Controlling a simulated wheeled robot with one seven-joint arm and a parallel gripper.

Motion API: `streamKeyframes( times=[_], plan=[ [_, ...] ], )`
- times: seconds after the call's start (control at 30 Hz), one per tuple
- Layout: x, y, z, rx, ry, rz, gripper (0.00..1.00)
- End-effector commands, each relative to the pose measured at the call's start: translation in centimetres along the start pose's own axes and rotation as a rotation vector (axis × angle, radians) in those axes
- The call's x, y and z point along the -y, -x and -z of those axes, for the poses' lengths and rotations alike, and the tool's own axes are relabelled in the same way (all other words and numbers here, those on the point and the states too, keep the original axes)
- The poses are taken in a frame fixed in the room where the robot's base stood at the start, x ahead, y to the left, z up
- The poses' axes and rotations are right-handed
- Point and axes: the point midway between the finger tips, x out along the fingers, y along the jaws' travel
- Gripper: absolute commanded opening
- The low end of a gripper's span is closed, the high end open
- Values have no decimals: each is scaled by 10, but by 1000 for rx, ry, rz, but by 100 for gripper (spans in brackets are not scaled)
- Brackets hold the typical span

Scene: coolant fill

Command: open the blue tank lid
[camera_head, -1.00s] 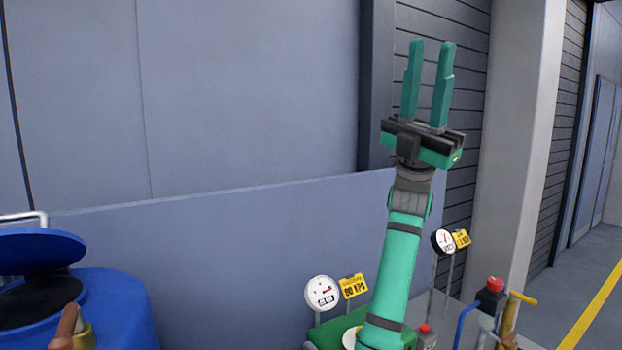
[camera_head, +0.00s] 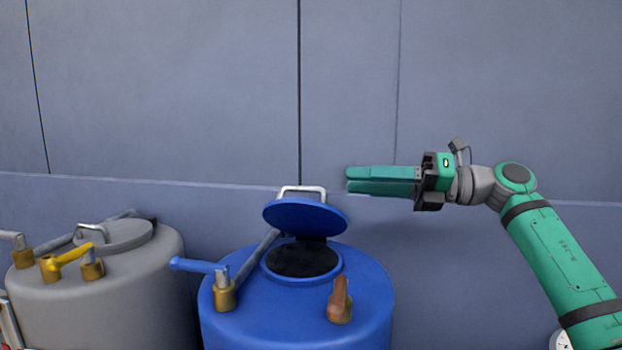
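The blue tank (camera_head: 255,318) stands at the lower middle of the head view. Its round blue lid (camera_head: 305,216) is raised and tilted up at the back, with a metal handle (camera_head: 302,190) on its far side. The dark round opening (camera_head: 302,259) below the lid is exposed. My gripper (camera_head: 348,181) is to the right of the lid and a little above it, pointing left. It appears apart from the lid. Its two green fingers lie one above the other with a narrow gap, and nothing shows between them.
A blue-handled valve (camera_head: 222,285) and a brown knob (camera_head: 340,300) stick up from the tank top. A grey tank (camera_head: 110,300) with a closed lid (camera_head: 115,237) and a yellow valve handle (camera_head: 70,258) stands at left. A low panel and wall are behind.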

Motion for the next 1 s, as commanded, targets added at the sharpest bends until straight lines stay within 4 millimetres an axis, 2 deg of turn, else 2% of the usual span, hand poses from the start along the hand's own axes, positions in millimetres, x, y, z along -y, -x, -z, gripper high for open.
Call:
streamKeyframes(
  times=[0.4, 0.5, 0.7, 1.0],
  plan=[
    [-2, -77, 2, -19, 0, -17, 28],
    [-2, -91, 2, -16, 0, -13, 28],
    [-1, -104, 1, -7, 0, -6, 28],
    [0, -108, 0, -2, 0, -3, 28]
  ],
)
